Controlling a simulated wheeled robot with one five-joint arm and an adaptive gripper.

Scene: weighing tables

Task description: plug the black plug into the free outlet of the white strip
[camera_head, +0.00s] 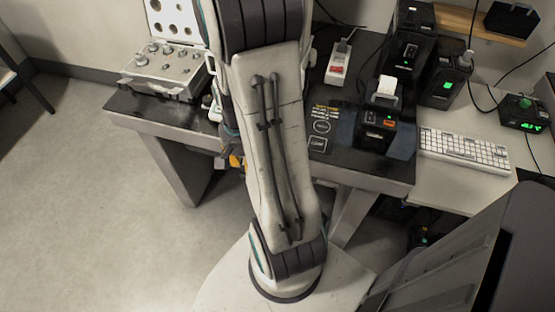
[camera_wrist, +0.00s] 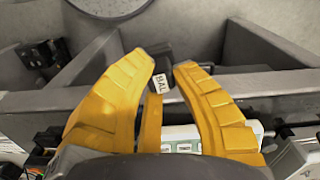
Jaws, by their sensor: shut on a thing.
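In the head view my gripper (camera_head: 235,161) is mostly hidden behind my arm, low by the front edge of the dark table. The white strip (camera_head: 340,64) lies on that table toward the back, right of my arm, apart from my gripper. It has a red part, and something sits at its far end. Its free outlet is too small to make out.
The dark table (camera_head: 155,122) carries an open case of weights (camera_head: 165,68) at left and a label printer (camera_head: 378,125) at right. Black devices stand behind the printer. A keyboard (camera_head: 465,148) lies on the lighter table. Cables run near the strip. The floor at left is clear.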

